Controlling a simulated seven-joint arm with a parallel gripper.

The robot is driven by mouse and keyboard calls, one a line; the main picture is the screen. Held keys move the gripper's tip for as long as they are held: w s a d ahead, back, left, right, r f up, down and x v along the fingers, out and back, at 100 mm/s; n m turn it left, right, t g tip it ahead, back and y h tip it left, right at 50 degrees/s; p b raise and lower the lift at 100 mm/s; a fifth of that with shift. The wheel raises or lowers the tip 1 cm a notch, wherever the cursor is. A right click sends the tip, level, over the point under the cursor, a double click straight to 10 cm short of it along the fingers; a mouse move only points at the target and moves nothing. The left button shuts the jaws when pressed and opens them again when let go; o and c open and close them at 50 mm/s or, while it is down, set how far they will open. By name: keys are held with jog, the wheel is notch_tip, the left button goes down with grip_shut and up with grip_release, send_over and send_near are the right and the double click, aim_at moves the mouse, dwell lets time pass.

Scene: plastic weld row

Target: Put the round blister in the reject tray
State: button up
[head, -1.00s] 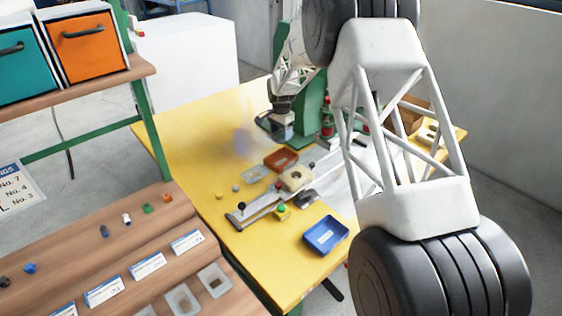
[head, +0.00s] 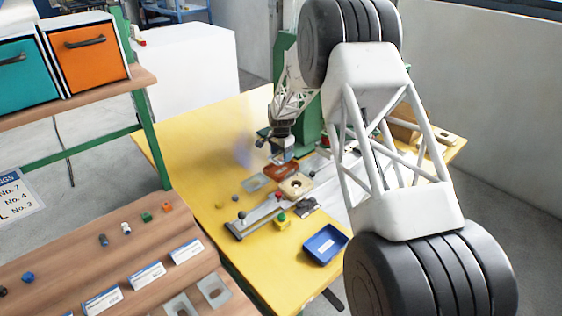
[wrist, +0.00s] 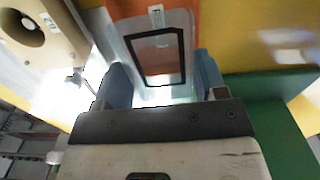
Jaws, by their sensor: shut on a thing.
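My gripper (wrist: 160,85) is shut on a clear plastic blister (wrist: 158,60) between its two blue-grey fingers in the wrist view. A dark rectangular outline shows on or through it; I cannot make out a round shape. An orange-red tray (wrist: 125,8) lies behind the blister in the wrist view. In the head view my gripper (head: 285,154) is just above the back of this tray (head: 283,171). A blue tray (head: 325,243) with a pale label stands at the table's front right. I cannot read which tray is for rejects.
A cream block with a round opening (head: 296,187) sits beside the orange-red tray and shows in the wrist view (wrist: 22,28). A clear pack (head: 256,182) lies to its left. A metal rail (head: 258,216) with knobs lies in front. The yellow table's left part is clear.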

aim_at(281, 161)
jog(key=shift+f, duration=1.8)
jog(key=shift+f, duration=0.15)
jog(key=o, duration=0.8)
notch_tip(281, 161, up, 12)
jog(key=shift+r, duration=0.15)
jog(key=shift+r, duration=0.1)
